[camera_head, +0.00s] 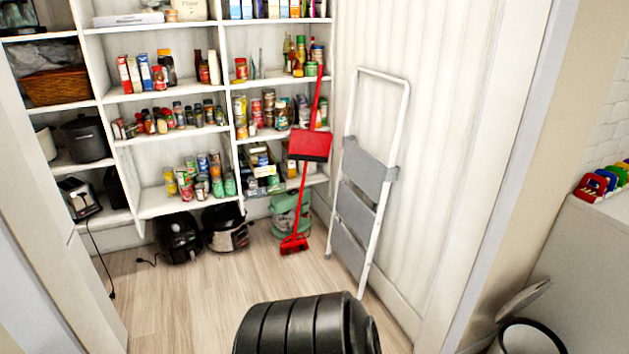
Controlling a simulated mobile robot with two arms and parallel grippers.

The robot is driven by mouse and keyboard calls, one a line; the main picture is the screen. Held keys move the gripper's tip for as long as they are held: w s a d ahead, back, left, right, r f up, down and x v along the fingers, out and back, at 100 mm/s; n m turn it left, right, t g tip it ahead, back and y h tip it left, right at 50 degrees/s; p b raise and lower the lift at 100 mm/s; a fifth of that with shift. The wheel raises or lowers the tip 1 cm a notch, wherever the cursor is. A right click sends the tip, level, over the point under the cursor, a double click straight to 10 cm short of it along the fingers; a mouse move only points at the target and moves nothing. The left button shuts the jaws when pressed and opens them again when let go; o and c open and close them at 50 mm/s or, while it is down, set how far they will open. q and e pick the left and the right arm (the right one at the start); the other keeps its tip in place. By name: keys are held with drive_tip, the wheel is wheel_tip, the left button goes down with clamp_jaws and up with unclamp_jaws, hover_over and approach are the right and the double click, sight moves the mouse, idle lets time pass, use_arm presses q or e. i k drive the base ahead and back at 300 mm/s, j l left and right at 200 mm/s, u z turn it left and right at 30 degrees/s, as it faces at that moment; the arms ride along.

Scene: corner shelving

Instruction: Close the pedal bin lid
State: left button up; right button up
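The pedal bin (502,347) stands at the bottom right corner, cut off by the lower edge, so its body and pedal are mostly hidden. Its round top shows a dark rim around a pale inside. The lid (523,299) is open, raised and tilted up behind the opening, close to the wall edge. Neither of my grippers is in view. A black ribbed part at the bottom middle looks like one of my own arm links, apart from the bin.
A grey-white counter (590,270) stands right of the bin. A folded step ladder (368,185) leans on the white panelled wall. A red broom and dustpan (310,146) stand before the stocked shelves (190,95). The wooden floor (190,300) is clear in the middle.

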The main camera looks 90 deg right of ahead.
sight(520, 301)
drive_tip(key=z, duration=2.8)
drive_tip(key=k+z, duration=0.2)
drive_tip(key=z, duration=0.25)
drive_tip(key=k+z, duration=0.2)
drive_tip(key=z, duration=0.2)
drive_tip(key=k+l+z, duration=0.15)
drive_tip(key=z, duration=0.3)
drive_tip(key=i+j, duration=0.1)
drive_tip(key=i, duration=0.2)
